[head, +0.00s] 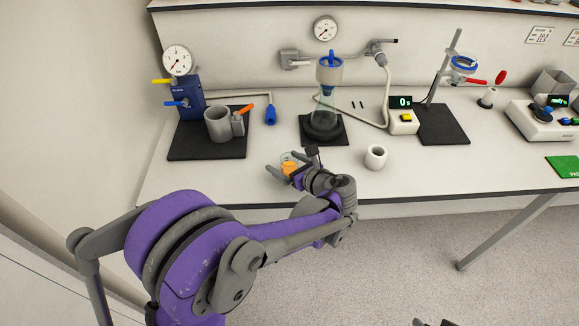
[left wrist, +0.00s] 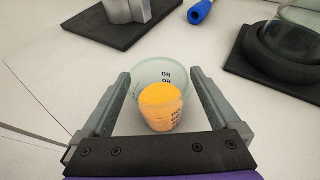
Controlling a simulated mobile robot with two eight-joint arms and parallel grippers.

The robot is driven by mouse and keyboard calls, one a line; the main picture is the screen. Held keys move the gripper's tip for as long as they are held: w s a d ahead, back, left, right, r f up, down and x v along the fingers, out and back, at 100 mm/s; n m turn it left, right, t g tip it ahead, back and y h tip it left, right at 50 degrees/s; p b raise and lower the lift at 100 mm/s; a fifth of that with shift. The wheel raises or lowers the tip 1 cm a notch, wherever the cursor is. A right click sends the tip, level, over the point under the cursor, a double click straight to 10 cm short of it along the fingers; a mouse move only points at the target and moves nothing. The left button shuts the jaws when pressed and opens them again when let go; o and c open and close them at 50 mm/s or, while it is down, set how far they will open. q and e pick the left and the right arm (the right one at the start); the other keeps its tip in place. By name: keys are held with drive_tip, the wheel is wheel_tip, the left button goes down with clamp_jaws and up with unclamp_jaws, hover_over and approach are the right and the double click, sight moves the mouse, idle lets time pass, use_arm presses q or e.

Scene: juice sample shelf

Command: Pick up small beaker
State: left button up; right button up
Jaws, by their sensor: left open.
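The small beaker (left wrist: 163,73) is clear glass with dark markings and an orange content (left wrist: 160,106) low in it. It stands on the white bench near the front edge. In the head view the beaker (head: 287,159) is partly hidden by my left gripper (head: 280,170). In the left wrist view the open fingers of my left gripper (left wrist: 160,100) lie on either side of the beaker, with a gap on each side. My right gripper is not clearly in view; only a small dark part shows at the bottom edge of the head view.
A black mat (head: 180,146) with a grey cup (head: 219,124) lies to the left. A flask (head: 323,122) on a black base stands behind the beaker. A white cup (head: 376,157) stands to the right. The bench's front edge is close.

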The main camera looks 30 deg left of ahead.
use_arm(q)
drive_tip(key=shift+w+a+f, duration=0.15)
drive_tip(key=shift+a, duration=0.15)
drive_tip(key=c, duration=1.5)
drive_tip(key=shift+r+p, duration=0.45)
drive_tip(key=shift+r, duration=4.55)
use_arm(e)
drive_tip(key=shift+w+r, duration=0.15)
drive_tip(key=shift+r, duration=0.4)
use_arm(q)
drive_tip(key=shift+r, duration=0.1)
